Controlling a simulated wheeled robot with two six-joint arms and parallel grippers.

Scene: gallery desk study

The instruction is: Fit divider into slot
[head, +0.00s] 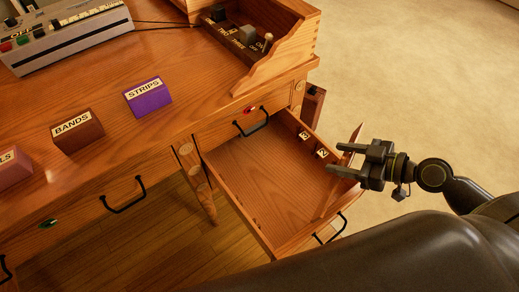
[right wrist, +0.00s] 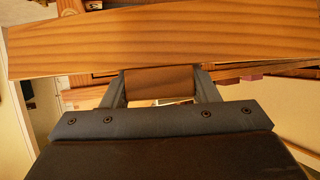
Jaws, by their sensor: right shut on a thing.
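The divider, a thin wooden board (head: 353,137), is held on edge over the right part of the open drawer (head: 255,180) in the head view. My right gripper (head: 337,159) is shut on it. In the right wrist view the board (right wrist: 160,42) spans the top, and a brown part (right wrist: 160,84) sits between the fingers. Small number labels, 3 (head: 304,136) and 2 (head: 321,153), mark the drawer's far inner wall. I cannot tell whether the divider's lower edge touches the drawer, and the slot itself is not clear. My left gripper is not in view.
The desk top (head: 90,95) carries a purple STRIPS block (head: 148,103), a brown BANDS block (head: 78,136), a grey device (head: 65,40) and a wooden organizer (head: 285,50). The drawer floor looks empty. Pale floor (head: 420,70) lies free beyond the desk.

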